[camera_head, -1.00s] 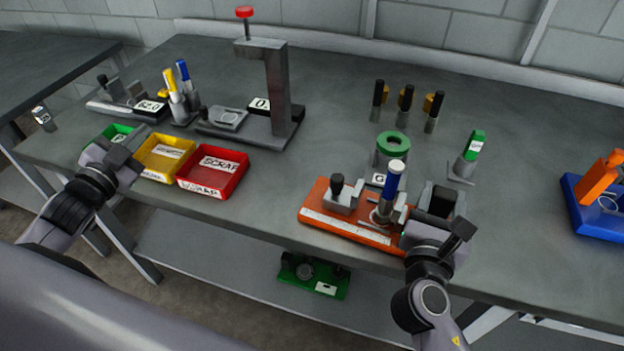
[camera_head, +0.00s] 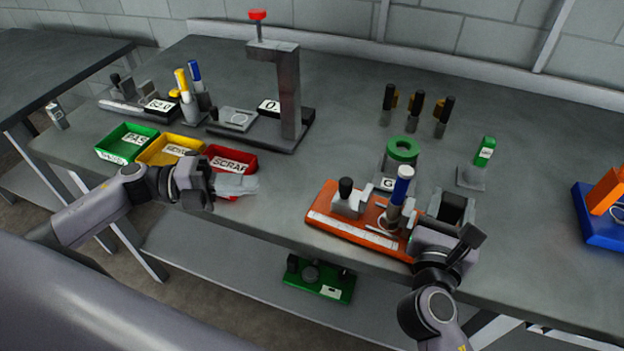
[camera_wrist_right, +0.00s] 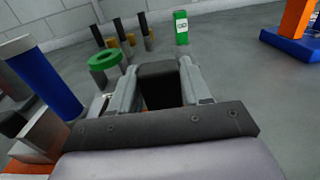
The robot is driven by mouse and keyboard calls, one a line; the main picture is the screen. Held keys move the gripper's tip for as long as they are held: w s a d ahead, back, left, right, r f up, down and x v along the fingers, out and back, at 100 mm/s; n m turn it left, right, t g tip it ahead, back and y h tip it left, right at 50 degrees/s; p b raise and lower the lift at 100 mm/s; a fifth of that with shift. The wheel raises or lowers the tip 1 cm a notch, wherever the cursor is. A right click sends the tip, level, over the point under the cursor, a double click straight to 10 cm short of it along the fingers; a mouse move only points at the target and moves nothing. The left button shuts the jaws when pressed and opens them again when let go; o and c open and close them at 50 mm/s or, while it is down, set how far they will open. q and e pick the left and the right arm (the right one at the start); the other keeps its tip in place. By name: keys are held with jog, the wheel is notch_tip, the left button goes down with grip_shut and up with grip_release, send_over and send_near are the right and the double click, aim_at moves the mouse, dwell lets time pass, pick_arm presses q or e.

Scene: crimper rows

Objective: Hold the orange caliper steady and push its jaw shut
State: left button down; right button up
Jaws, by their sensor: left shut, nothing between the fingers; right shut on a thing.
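The orange caliper (camera_head: 322,226) lies near the table's front edge, with a pale scale strip along its front. A grey sliding jaw with a black knob (camera_head: 345,187) stands on its left part. A blue and white cylinder (camera_head: 400,190) stands upright to the right of that jaw; it also shows in the right wrist view (camera_wrist_right: 45,80). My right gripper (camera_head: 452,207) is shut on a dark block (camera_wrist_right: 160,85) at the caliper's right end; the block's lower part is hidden. My left gripper (camera_head: 238,185) is shut and empty, left of the caliper and apart from it.
Green (camera_head: 113,150), yellow (camera_head: 152,150) and red (camera_head: 226,151) trays stand behind my left gripper. A tall grey stand (camera_head: 290,95) is behind them. A green ring (camera_head: 403,148) is behind the caliper, and a blue holder (camera_head: 592,230) is at the far right.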

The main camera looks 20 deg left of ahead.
aim_at(343, 182)
pick_arm(q)
jog(key=x, duration=1.3)
jog(key=shift+w+d, duration=0.15)
jog(key=shift+d, duration=0.2)
jog(key=shift+s+d, duration=0.15)
jog(key=shift+d, duration=0.8)
jog(key=shift+s+d, duration=0.1)
jog(key=shift+d, duration=0.9)
jog(key=shift+a, duration=0.1)
jog(key=v, duration=1.3)
jog(key=shift+s+a, duration=0.1)
jog(key=shift+a, duration=0.25)
jog(key=shift+w+a+r+m+g+y, duration=0.6)
jog(key=shift+w+r+m+g+y, duration=0.5)
jog(key=shift+w+r+m+g, duration=1.25)
jog(key=shift+n+g, duration=0.45)
jog(key=shift+n, duration=0.1)
jog(key=x, duration=0.8)
jog(key=w+x, duration=0.1)
jog(key=x, duration=0.4)
jog(key=shift+w+d, duration=0.1)
jog(key=shift+d, duration=0.35)
